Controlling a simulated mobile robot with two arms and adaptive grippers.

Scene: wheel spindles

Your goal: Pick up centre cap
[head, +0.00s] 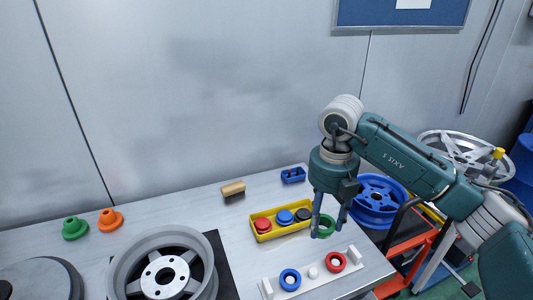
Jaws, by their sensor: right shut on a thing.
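My right gripper (328,229) comes in from the right and points down over the table, at the right end of the yellow tray. It is shut on a green ring-shaped centre cap (326,221), which shows between its fingertips. Whether the cap touches the table I cannot tell. The yellow tray (283,234) holds a red cap (262,225), a blue cap (285,217) and a black cap (303,214). My left gripper is not in view.
A white bar (312,280) in front carries a blue ring (290,279), a white peg (313,272) and a red ring (335,262). A grey wheel (163,265) lies at left on a dark mat. A brush (233,189) and blue holder (293,175) are behind.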

